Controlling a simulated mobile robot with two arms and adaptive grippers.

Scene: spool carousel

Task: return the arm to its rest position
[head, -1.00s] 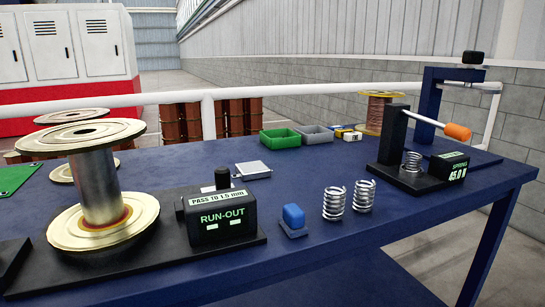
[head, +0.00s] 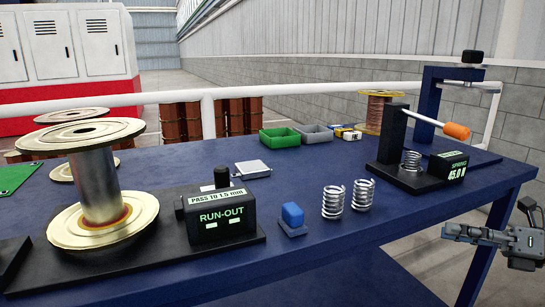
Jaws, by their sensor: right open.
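My right gripper (head: 462,232) shows at the right edge of the head view, past the front right edge of the blue table (head: 345,245). It is open and nothing shows between its fingers. It is apart from the table and everything on it. My left gripper is not in view.
A large spool (head: 97,185) stands by the run-out gauge (head: 221,216) at left. A blue block (head: 292,215) and two springs (head: 333,201) stand at the front. A spring tester (head: 400,165) with an orange-tipped lever is nearest my gripper. Green (head: 280,138) and grey bins sit behind.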

